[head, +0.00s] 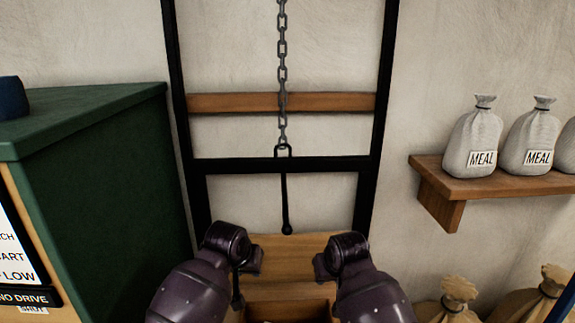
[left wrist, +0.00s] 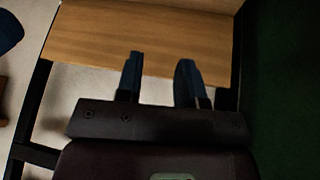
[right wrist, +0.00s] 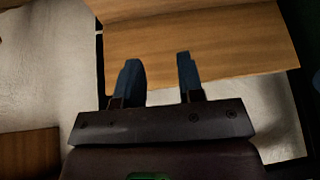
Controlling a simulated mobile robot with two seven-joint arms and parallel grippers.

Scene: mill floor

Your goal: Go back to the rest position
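My left gripper (left wrist: 158,80) is open and empty in the left wrist view, its two dark fingers apart over a wooden board. My right gripper (right wrist: 158,80) is also open and empty in the right wrist view, with its fingers apart over a wooden surface. In the head view both of my purple arms reach forward at the bottom, and the fingertips are hidden behind the wrists. The wooden board (head: 270,246) lies between and beyond the wrists, at the foot of a black frame (head: 375,110).
A chain (head: 281,70) hangs in the frame above a black rod (head: 286,200). A green cabinet (head: 110,165) stands close on the left. A wooden shelf (head: 440,172) with grey meal sacks (head: 473,140) is on the right wall. Tan sacks (head: 455,297) stand below.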

